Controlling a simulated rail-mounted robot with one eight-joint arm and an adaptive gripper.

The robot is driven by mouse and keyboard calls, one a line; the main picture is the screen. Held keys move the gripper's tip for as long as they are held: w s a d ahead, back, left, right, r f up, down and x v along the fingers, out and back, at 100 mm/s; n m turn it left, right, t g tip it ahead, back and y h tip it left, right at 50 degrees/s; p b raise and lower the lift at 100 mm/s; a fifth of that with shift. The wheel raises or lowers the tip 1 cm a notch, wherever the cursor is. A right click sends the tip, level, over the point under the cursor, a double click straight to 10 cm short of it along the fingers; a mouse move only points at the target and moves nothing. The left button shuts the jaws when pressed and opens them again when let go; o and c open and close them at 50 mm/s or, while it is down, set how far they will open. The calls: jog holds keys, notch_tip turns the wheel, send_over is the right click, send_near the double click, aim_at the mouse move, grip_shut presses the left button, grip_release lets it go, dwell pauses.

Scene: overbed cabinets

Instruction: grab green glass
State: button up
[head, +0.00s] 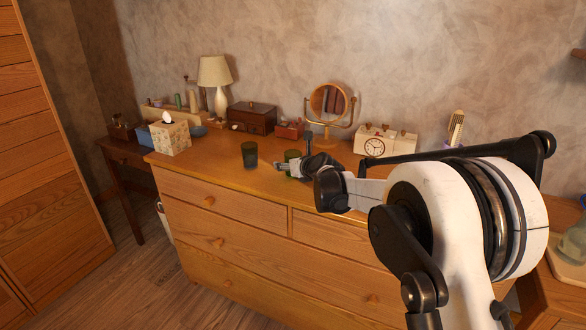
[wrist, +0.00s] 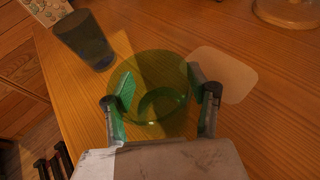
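The green glass (wrist: 150,115) is see-through and stands upright on the wooden dresser top (wrist: 270,120). In the head view the green glass (head: 291,155) is partly hidden by my gripper (head: 284,166). In the wrist view my gripper (wrist: 160,98) is open, with one finger on each side of the green glass. The left finger pad shows through the glass's wall; whether either pad touches it is hard to tell. A darker glass (wrist: 85,40) stands apart to the left, and it also shows in the head view (head: 249,154).
A pale flat square (wrist: 228,75) lies beside the right finger. Behind are a round mirror (head: 329,102), a clock box (head: 384,142), a wooden box (head: 252,117), a lamp (head: 215,75) and a tissue box (head: 170,137). The dresser's front edge is close to the gripper.

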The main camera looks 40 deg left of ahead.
grip_shut()
jog(key=shift+r, duration=0.1)
dwell(0.5)
jog(key=shift+r+p, duration=0.5)
jog(key=shift+r, duration=0.85)
jog(key=s+a+r+p, duration=0.1)
jog(key=s+r+p, duration=0.1)
jog(key=s+r, duration=0.6)
jog(key=shift+s+a+p, duration=0.15)
jog(key=shift+s+p, duration=0.25)
jog(key=shift+s, duration=1.35)
